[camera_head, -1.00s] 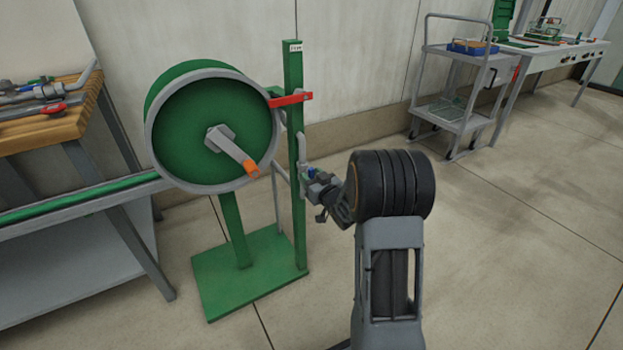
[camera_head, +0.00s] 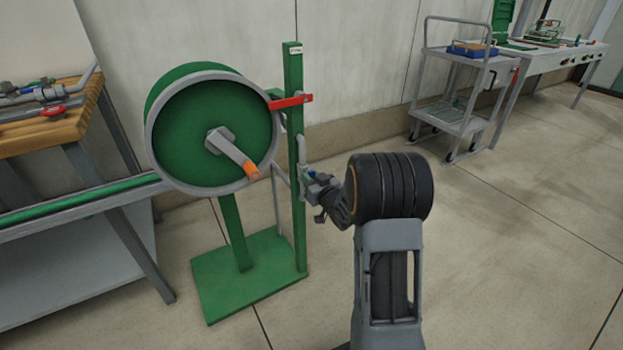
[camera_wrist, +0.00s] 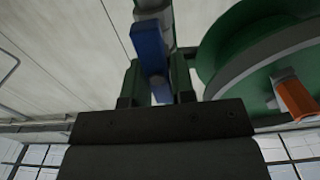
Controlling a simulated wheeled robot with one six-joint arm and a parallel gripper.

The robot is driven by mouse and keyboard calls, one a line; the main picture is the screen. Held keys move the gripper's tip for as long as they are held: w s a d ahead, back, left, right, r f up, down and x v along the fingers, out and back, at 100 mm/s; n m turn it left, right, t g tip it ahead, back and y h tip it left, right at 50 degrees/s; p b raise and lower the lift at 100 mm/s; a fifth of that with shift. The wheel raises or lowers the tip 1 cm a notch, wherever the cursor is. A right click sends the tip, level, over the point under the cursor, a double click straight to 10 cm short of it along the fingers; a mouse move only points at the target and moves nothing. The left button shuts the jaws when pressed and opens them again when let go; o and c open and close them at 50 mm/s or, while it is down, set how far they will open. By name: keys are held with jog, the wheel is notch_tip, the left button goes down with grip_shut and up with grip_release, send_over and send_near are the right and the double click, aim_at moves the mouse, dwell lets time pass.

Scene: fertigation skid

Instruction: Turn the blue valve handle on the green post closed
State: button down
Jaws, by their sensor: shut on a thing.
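The green post (camera_head: 293,140) stands upright on a green base plate, beside a green hose reel. The blue valve handle (camera_wrist: 150,50) shows in the wrist view, running down between my gripper's fingers (camera_wrist: 158,88). The fingers are shut on its lower part. In the head view my gripper (camera_head: 307,180) reaches the post's right side at about mid height, and only a small bit of blue shows there. A grey pipe (camera_wrist: 152,6) runs behind the handle. A red lever (camera_head: 290,101) sits higher on the post, apart from my gripper.
The green reel (camera_head: 213,135) with an orange-tipped crank (camera_head: 251,170) is close left of the post. A workbench with tools (camera_head: 45,115) is at far left. A grey cart (camera_head: 455,100) stands at back right. The floor on the right is clear.

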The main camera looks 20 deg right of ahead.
jog(key=m+p, duration=0.1)
jog(key=m, duration=0.2)
jog(key=m+p, duration=0.1)
jog(key=m, duration=0.1)
jog(key=shift+d+p, duration=0.25)
jog(key=shift+p, duration=0.05)
jog(key=shift+d+f+m+p, duration=0.15)
jog(key=shift+m+p, duration=0.75)
jog(key=shift+m, duration=1.25)
jog(key=shift+d+f+m+p, duration=0.1)
jog(key=shift+f+m+p, duration=0.15)
jog(key=shift+m+p, duration=1.25)
jog(key=shift+d+f+m+p, duration=0.1)
jog(key=shift+f+m+p, duration=0.15)
jog(key=shift+m, duration=2.5)
jog(key=c, duration=1)
grip_release()
jog(key=shift+c, duration=0.2)
